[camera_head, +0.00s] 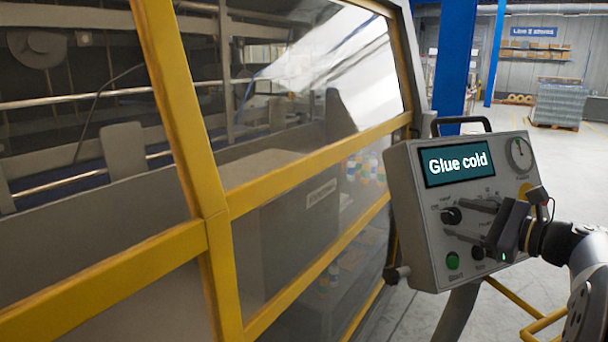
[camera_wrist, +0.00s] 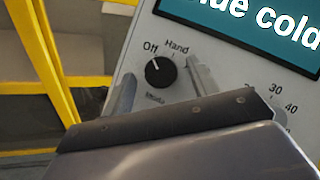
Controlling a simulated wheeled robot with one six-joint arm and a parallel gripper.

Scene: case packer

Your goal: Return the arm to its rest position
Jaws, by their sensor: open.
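My gripper (camera_head: 461,221) is in front of the grey control panel (camera_head: 412,187) in the head view. Its two fingers stand apart and hold nothing. In the wrist view my gripper (camera_wrist: 163,84) shows its finger ends on either side of a black selector knob (camera_wrist: 160,72), with a gap around the knob. The knob's white mark points up-left, towards "Off"; "Hand" is printed to the right of it. The knob (camera_head: 451,215) also shows in the head view, just left of the fingers. The arm comes in from the right edge.
The panel's display (camera_head: 458,163) reads "Glue cold". A dial gauge (camera_head: 519,153), a yellow button (camera_head: 525,191) and a green start button (camera_head: 453,261) are on the panel. A yellow-framed machine guard (camera_head: 208,190) fills the left. Open floor lies behind, with a wrapped pallet (camera_head: 558,103).

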